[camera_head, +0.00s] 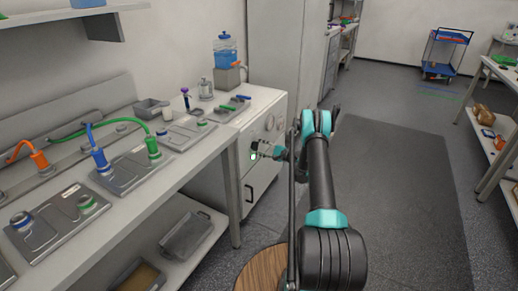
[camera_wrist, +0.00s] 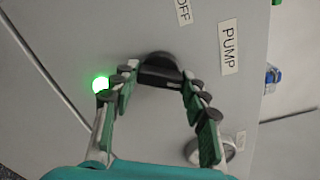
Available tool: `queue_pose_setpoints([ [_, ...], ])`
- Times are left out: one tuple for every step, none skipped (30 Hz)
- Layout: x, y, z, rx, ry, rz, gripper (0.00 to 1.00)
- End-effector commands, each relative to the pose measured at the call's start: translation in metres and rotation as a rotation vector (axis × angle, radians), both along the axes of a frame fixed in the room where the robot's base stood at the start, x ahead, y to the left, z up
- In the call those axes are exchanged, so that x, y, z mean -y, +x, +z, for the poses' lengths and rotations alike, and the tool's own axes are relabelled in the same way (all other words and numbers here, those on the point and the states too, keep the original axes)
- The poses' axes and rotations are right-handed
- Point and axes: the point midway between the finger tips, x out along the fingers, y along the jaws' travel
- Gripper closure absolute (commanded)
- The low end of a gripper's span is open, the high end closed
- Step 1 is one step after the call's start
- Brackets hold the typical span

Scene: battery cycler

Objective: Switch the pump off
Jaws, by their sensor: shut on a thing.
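In the wrist view, a black pump knob (camera_wrist: 158,70) sits on a pale grey panel (camera_wrist: 75,30). My gripper (camera_wrist: 161,78) is shut on this knob, with one green-padded finger on each side of it. A white PUMP label (camera_wrist: 230,49) and a partly cut-off OFF label (camera_wrist: 183,11) are on the panel. A green lamp (camera_wrist: 101,84) glows left of the fingers. In the head view, my gripper (camera_head: 263,151) is at the front of the white cabinet (camera_head: 230,184); the knob cannot be made out there.
Another round silver part (camera_wrist: 215,150) shows behind my right finger. The cabinet has a drawer handle (camera_head: 250,193). On its top stands a blue-water container (camera_head: 225,50). A workbench (camera_head: 140,215) with trays and cables lies to the left. The floor mat (camera_head: 400,190) at right is clear.

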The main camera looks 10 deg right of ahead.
Motion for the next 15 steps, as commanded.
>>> queue_pose_setpoints([
  [0.0, -0.0003, -0.0003, 0.004, -0.004, 0.0, 0.84],
  [0.0, -0.0003, -0.0004, 0.008, -0.007, 0.0, 0.84],
  [0.0, -0.0003, -0.0004, 0.016, -0.013, 0.0, 0.84],
  [0.0, -0.0003, -0.0004, 0.025, -0.019, 0.0, 0.84],
  [0.0, -0.0003, -0.0004, 0.033, -0.025, 0.0, 0.84],
  [0.0001, -0.0004, -0.0004, 0.046, -0.035, 0.0, 0.84],
  [0.0001, -0.0004, -0.0005, 0.058, -0.043, 0.0, 0.84],
  [0.0001, -0.0004, -0.0004, 0.071, -0.053, 0.0, 0.84],
  [0.0001, -0.0004, -0.0005, 0.091, -0.067, 0.0, 0.84],
  [0.0001, -0.0004, -0.0005, 0.108, -0.079, 0.0, 0.84],
  [0.0001, -0.0004, -0.0005, 0.126, -0.092, 0.0, 0.84],
  [0.0001, -0.0004, -0.0005, 0.151, -0.111, 0.0, 0.84],
  [0.0001, -0.0005, -0.0005, 0.17, -0.125, 0.0, 0.84],
  [0.0001, -0.0005, -0.0006, 0.192, -0.141, 0.0, 0.84],
  [0.0001, -0.0005, -0.0006, 0.221, -0.162, 0.0, 0.84],
])
